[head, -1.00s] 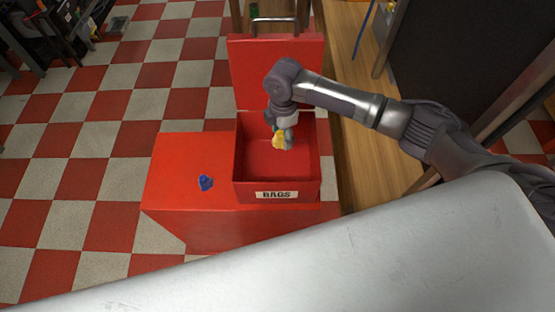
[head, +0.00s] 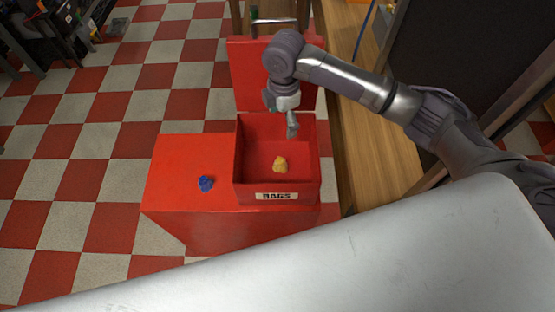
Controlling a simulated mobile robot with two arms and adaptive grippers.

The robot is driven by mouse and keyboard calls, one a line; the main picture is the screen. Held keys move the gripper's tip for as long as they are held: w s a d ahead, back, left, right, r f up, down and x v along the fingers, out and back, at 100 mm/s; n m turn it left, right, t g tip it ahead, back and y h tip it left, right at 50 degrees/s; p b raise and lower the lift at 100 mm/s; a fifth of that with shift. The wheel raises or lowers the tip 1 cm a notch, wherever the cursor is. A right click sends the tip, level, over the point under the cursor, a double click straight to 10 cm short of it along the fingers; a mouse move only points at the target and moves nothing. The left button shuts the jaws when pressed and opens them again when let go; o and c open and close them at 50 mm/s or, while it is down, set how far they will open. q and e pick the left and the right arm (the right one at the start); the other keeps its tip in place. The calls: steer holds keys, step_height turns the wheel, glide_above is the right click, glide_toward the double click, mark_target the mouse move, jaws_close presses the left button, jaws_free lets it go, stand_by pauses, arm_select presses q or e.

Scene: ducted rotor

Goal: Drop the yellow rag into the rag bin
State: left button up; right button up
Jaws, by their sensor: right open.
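The yellow rag (head: 280,164) lies on the floor of the red rag bin, toward its front wall. The rag bin (head: 243,185) is an open red box with a label on its front and its lid (head: 250,75) raised at the back. My right gripper (head: 292,135) is open and empty, above the back right part of the bin and apart from the rag. My left gripper does not show.
A wooden bench (head: 365,160) runs along the bin's right side. Checkered floor (head: 60,170) is clear on the left.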

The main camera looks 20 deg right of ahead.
steer(key=shift+r, duration=2.4)
